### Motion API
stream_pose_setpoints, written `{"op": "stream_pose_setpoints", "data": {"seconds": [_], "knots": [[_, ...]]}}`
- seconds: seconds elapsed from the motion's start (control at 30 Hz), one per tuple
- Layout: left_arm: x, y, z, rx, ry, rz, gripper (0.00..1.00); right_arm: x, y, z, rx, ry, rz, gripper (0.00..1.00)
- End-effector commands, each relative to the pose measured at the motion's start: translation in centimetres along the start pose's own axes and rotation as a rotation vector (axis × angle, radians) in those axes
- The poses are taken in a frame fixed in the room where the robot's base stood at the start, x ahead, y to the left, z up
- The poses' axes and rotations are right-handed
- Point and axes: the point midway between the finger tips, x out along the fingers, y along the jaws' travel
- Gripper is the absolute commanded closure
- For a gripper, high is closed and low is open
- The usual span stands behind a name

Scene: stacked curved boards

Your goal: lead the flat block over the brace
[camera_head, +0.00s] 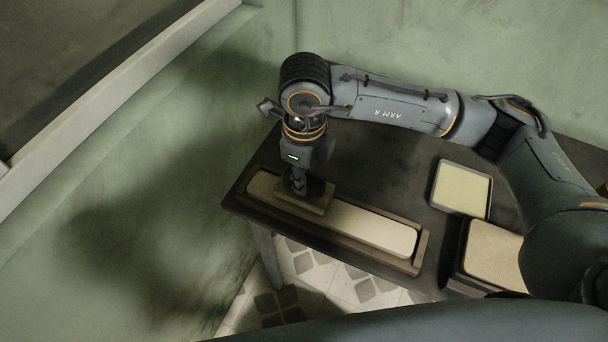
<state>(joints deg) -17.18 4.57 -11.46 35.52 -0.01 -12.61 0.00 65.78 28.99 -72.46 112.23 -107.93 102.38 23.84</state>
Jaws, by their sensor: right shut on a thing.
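My right gripper (298,186) points down at the left part of the dark table. It is shut on a flat brown block (318,207), whose upper part it hides. The block is over the left part of a long cream board with rounded ends (370,230), in a shallow brown frame (421,252). I cannot tell if the block touches the board, or which of these long parts is the brace. My left gripper is not in view.
The dark table (375,160) also holds a pale yellow-green square tray (462,188) and a dark box with a beige top (493,250) on the right. My right arm arches over the back. A green wall (130,230) stands left of the table.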

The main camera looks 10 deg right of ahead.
Motion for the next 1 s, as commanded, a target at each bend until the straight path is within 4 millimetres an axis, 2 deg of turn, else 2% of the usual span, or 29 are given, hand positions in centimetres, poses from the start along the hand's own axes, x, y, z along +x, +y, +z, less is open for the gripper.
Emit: {"op": "stream_pose_setpoints", "data": {"seconds": [0.2, 0.57, 1.0], "knots": [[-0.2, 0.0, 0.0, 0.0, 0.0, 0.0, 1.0, -0.9, 0.0, 0.0, -0.001, -0.002, -0.001, 1.0], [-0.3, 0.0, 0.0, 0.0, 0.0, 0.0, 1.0, -1.1, 0.0, 0.1, -0.001, -0.002, -0.001, 1.0], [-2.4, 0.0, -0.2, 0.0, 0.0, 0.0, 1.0, -5.2, 0.0, 0.1, -0.001, -0.004, -0.002, 1.0]]}}
